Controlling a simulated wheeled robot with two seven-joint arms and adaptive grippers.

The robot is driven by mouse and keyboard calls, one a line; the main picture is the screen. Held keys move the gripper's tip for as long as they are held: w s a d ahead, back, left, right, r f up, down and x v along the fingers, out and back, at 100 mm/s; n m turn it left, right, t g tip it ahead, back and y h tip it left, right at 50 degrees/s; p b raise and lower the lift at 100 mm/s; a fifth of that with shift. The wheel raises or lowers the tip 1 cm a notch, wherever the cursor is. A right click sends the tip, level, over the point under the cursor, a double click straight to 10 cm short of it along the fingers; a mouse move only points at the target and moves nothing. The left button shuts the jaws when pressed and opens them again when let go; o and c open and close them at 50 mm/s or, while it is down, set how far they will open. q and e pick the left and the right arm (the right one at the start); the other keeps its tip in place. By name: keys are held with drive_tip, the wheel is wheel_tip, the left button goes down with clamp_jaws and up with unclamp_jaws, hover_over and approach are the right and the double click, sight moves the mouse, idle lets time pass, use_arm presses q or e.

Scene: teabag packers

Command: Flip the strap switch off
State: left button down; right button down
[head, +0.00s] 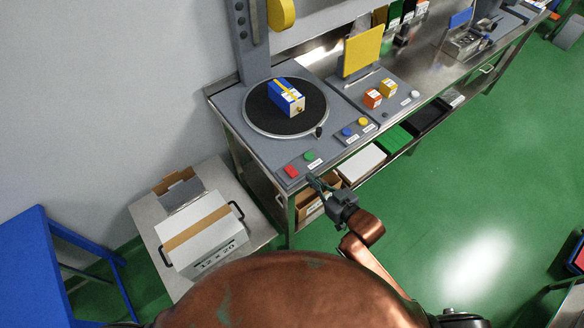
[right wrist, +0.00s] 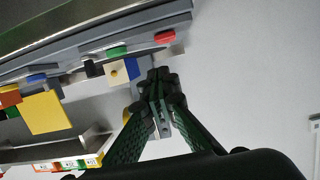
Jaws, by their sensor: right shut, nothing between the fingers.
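A small black lever (head: 318,132) stands at the front right of the round turntable (head: 254,130); which way it is thrown is too small to tell. A black knob-like part, probably the same lever, shows in the right wrist view (right wrist: 92,68). A red button (head: 291,171) and a green button (head: 309,156) sit with labels on the front of the same panel; the labels are unreadable. A blue and white box (head: 284,96) with a yellow strap lies on the turntable. My right gripper (head: 315,182) is shut and empty, just off the panel's front edge, near the red button. My left gripper is out of view.
Blue and yellow buttons (head: 354,128) sit on a panel to the right. Orange and yellow small boxes (head: 380,94) stand farther back. A grey post (head: 250,45) rises behind the turntable. A large white carton (head: 203,233) stands on a low table at left.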

wheel_tip(320, 180, up, 2)
drive_tip(key=a, duration=0.1)
hover_over(292, 171)
drive_tip(key=shift+s+f+y, duration=0.15)
drive_tip(key=shift+f+y, duration=0.25)
drive_tip(key=shift+f, duration=0.15)
wheel_tip(292, 171, down, 3)
drive_tip(key=shift+a+r, duration=0.1)
drive_tip(key=shift+r, duration=0.05)
drive_tip(key=shift+f, duration=0.75)
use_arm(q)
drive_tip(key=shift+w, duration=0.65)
